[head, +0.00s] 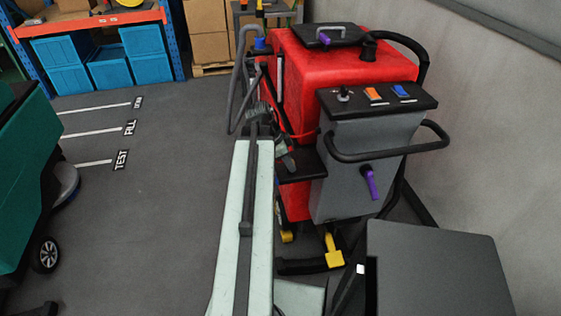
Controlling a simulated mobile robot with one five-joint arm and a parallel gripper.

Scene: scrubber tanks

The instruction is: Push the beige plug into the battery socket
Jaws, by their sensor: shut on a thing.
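The red and grey scrubber machine (345,75) stands right of my arm, against the wall side. My arm reaches up the picture to the machine's left side. My gripper (286,155) is small and dark there, close to a black ledge (303,165) on the machine. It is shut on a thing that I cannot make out. I cannot pick out the beige plug or the battery socket; both are hidden or too small to tell. Whether the gripper touches the machine is unclear.
A black handle bar (395,154) and purple lever (370,182) stick out from the machine. Yellow pedals (333,250) are low on it. A grey hose (236,90) hangs at its left. A teal machine (22,170) stands far left; the floor (150,220) between is clear.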

